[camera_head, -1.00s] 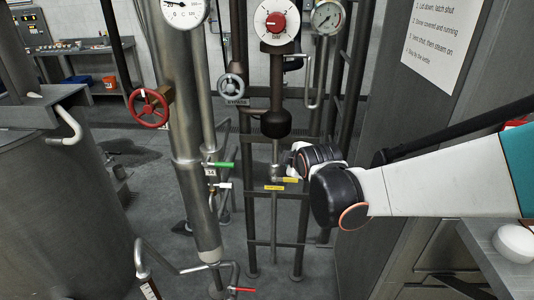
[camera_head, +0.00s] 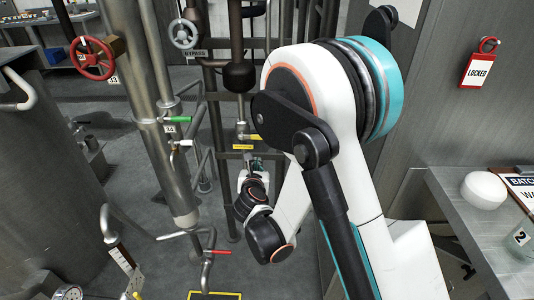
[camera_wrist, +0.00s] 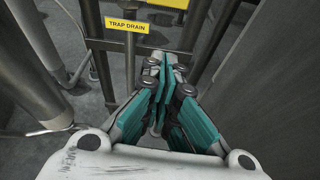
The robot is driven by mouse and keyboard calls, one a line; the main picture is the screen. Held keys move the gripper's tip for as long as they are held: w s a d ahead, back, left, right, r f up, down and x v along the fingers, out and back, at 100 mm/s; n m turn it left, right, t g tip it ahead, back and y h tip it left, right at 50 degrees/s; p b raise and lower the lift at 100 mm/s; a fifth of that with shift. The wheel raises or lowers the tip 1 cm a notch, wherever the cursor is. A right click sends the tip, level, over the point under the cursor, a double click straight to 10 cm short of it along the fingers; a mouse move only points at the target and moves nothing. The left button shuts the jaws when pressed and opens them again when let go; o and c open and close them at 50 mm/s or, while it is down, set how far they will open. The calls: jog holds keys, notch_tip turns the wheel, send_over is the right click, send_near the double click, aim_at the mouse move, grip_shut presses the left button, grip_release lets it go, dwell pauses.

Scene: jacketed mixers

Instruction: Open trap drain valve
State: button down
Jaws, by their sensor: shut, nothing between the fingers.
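A yellow tag (camera_head: 243,147) hangs on the thin pipe below the dark trap body (camera_head: 240,76). In the wrist view the tag reads TRAP DRAIN (camera_wrist: 127,24). A small yellow lever (camera_head: 256,137) sticks out to the right just above the tag. A yellow piece at the top edge of the wrist view (camera_wrist: 166,3) is cut off; it looks like this lever. My gripper (camera_wrist: 165,66) is shut and empty, its teal fingers together. It also shows in the head view (camera_head: 256,164), just below and right of the tag, apart from the lever.
A dark crossbar (camera_wrist: 150,48) and upright pipes stand around the tag. A large steel pipe with a green-handled valve (camera_head: 179,119) and a red-handled valve (camera_head: 219,251) is at left. A grey cabinet wall and bench (camera_head: 475,220) bound the right.

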aim_at(252, 137)
jog(key=shift+s+f+n, duration=0.15)
jog(key=shift+f+n, duration=0.25)
jog(key=b+x, duration=0.3)
jog(key=x, duration=0.7)
jog(key=shift+r+b, duration=0.55)
jog(key=shift+r, duration=1.5)
